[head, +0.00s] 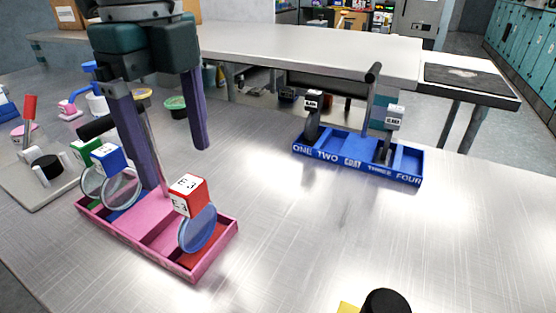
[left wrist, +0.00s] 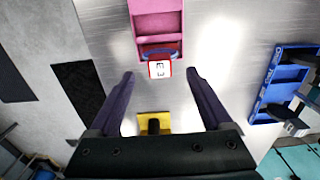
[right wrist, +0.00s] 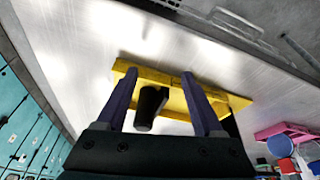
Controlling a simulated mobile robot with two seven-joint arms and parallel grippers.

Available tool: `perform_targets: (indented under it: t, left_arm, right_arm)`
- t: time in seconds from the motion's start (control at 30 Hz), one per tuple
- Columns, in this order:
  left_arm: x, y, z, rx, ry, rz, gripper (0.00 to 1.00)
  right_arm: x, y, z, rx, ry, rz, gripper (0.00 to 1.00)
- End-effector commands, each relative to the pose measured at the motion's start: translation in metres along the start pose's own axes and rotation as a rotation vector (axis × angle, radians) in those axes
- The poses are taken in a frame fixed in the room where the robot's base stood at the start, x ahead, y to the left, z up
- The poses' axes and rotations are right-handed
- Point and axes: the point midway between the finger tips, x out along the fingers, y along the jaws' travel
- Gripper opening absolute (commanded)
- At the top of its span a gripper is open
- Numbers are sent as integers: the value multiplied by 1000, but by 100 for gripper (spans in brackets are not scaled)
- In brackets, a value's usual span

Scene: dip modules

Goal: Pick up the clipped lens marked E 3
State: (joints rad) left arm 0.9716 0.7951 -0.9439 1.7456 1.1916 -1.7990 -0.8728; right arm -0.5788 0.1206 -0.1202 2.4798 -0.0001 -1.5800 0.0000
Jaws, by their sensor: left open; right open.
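The clipped lens marked E 3 has a red block clip (head: 188,195) with a white label above a round bluish lens (head: 198,231). It stands in the right end of the pink tray (head: 218,257). My left gripper (head: 180,168) is open and empty, above the tray and up-left of the red clip in the head view. In the left wrist view the red clip (left wrist: 160,69) appears between the open fingertips (left wrist: 160,74), label towards the camera; the fingers do not touch it. My right gripper (right wrist: 159,75) is open above a yellow tray (right wrist: 175,97), outside the head view.
Lenses with a blue clip (head: 108,158) and a green clip (head: 86,150) stand at the pink tray's left end. The tray's carrying handle rises beside my left fingers. The metal tabletop between the trays is clear.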

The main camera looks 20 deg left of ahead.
Motion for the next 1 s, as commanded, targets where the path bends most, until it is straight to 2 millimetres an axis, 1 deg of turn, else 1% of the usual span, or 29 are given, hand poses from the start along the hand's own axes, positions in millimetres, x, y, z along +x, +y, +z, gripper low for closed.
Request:
perform_targets:
  t: [0.03,0.23,0.4,0.5,0.6,0.77,0.87,1.0]
  left_arm:
    - [7,1,0,0,0,4,83]
    - [26,1,-2,1,1,3,83]
    - [54,1,-6,0,0,2,83]
    - [64,1,-5,0,0,1,83]
    - [68,1,-5,1,0,-2,83]
    - [68,1,-5,1,0,-2,83]
    - [68,1,-5,1,0,-2,74]
    - [68,1,-5,1,0,-2,58]
  right_arm:
    - [0,0,0,0,0,0,69]
    - [0,0,0,0,0,0,69]
    - [1,0,1,0,0,0,69]
    - [2,0,1,0,-1,0,69]
    - [2,0,1,0,-1,0,69]
    - [2,0,1,0,-1,0,69]
    - [2,0,1,0,-1,0,69]
    - [2,0,1,0,-1,0,69]
